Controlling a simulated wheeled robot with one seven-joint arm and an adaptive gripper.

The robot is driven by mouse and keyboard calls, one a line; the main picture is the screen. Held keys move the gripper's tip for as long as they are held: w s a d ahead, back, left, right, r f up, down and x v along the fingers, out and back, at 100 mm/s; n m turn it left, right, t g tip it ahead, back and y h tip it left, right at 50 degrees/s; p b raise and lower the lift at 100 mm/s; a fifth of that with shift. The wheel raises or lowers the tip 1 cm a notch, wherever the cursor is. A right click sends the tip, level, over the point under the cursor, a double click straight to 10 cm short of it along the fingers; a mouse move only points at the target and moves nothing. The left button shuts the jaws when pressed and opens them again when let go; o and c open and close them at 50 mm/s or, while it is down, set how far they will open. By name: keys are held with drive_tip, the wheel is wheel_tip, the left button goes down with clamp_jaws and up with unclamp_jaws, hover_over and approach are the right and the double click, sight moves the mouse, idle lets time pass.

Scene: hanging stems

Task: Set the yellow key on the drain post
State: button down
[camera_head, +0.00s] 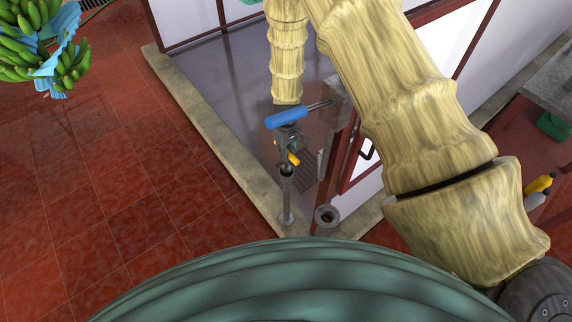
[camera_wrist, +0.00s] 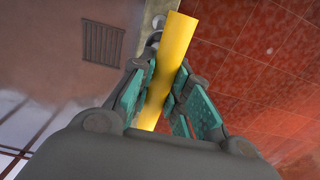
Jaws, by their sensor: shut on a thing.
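The yellow key (camera_head: 293,159) is a plain yellow bar shape, mostly hidden by my gripper in the head view. My gripper (camera_head: 287,147) is shut on it. In the wrist view the key (camera_wrist: 166,62) sits between the teal finger pads of my gripper (camera_wrist: 160,100) and points up the picture, tilted slightly right. The drain post (camera_head: 286,200) is a slim upright grey post with a dark rounded top, just below my gripper in the head view. In the wrist view a grey round part, perhaps the post (camera_wrist: 154,40), shows partly behind the key. I cannot tell whether key and post touch.
A red-brown frame (camera_head: 335,165) stands close right. A floor grate (camera_wrist: 103,43) lies beside the concrete curb (camera_head: 215,140). Bananas (camera_head: 40,45) hang far left over open red tiles.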

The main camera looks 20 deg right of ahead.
drive_tip(key=shift+r+p, duration=0.85)
drive_tip(key=shift+r, duration=0.8)
